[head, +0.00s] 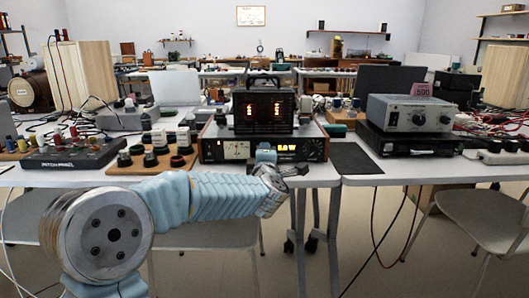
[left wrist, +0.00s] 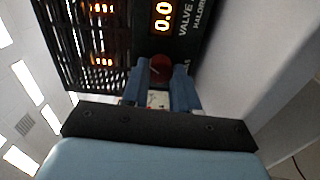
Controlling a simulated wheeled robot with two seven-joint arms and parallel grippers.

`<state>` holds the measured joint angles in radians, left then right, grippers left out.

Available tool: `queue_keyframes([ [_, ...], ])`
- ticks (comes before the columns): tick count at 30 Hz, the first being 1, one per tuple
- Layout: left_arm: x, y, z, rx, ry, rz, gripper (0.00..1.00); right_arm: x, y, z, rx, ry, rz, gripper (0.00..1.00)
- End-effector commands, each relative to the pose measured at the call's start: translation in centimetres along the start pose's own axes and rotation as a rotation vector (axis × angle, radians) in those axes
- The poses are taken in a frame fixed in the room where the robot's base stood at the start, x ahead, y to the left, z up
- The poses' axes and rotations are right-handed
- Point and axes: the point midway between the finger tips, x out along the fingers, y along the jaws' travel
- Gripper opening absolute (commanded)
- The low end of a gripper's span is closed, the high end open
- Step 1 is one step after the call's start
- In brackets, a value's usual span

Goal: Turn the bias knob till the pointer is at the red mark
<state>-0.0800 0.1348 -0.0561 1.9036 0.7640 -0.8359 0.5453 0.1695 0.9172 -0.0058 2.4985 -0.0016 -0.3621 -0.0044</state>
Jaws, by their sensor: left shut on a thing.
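The amplifier (head: 210,151), a dark unit with wooden end cheeks, sits at the front edge of the table. A caged section with glowing orange tubes (head: 264,108) stands on top. Its front has a pale meter (head: 237,150) and a lit display (head: 286,147). My left gripper (head: 275,164) is at the lower front panel and covers the knob in the head view. In the left wrist view its two blue fingers (left wrist: 162,88) are shut on a dark round knob (left wrist: 159,67) with a reddish patch. I cannot read the pointer against the mark. My right gripper is not in view.
Several dark knobs or feet stand on a wooden board (head: 130,168) left of the amplifier. A dark mat (head: 352,158) lies to its right. A grey instrument (head: 410,112) stands on a black unit further right. Chairs (head: 480,215) are below the table.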

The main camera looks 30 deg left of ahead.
Motion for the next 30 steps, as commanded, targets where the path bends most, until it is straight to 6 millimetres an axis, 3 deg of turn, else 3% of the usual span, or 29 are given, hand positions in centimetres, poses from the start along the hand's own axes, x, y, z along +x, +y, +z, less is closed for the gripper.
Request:
queue_keyframes([
  [22, -0.07, -0.23, 0.21, 0.088, -0.005, -0.004, 0.0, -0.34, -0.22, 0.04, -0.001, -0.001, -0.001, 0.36],
  [23, -0.07, -0.23, 0.21, 0.088, -0.005, -0.004, 0.32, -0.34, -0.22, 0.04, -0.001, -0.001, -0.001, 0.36],
  [27, -0.05, -0.17, 0.15, 0.088, -0.004, -0.003, 0.53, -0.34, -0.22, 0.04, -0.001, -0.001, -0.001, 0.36],
  [30, -0.04, -0.13, 0.11, 0.087, -0.003, -0.002, 0.54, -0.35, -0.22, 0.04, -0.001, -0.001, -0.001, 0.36],
])
